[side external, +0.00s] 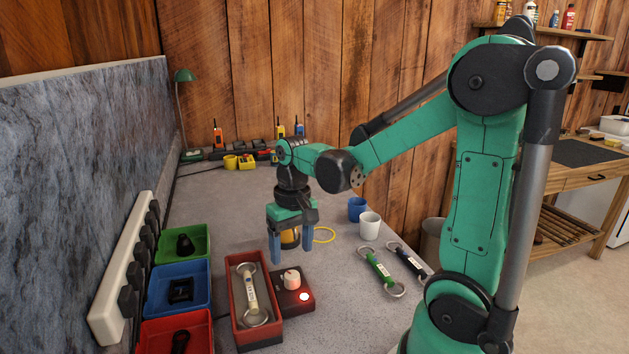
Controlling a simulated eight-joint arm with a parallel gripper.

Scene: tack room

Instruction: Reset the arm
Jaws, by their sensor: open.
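My gripper (292,253) points down above the grey counter (340,280), with its two blue fingers apart. A yellow-brown object (289,237) shows between and behind the fingers. I cannot tell whether it touches them. In front and below is a red control box (291,292) with a whitish knob on top and a bright round light. Left of the box, a red tray (236,310) holds a pale-handled piece (249,290) with a metal ring at each end.
Green (200,235), blue (205,280) and red bins (150,335) line the left, each holding a dark item. A blue cup (357,206) and white cup (370,225) stand right of my gripper. Green-handled (378,270) and dark ringed pieces (406,260) lie nearer. Radios stand at the back.

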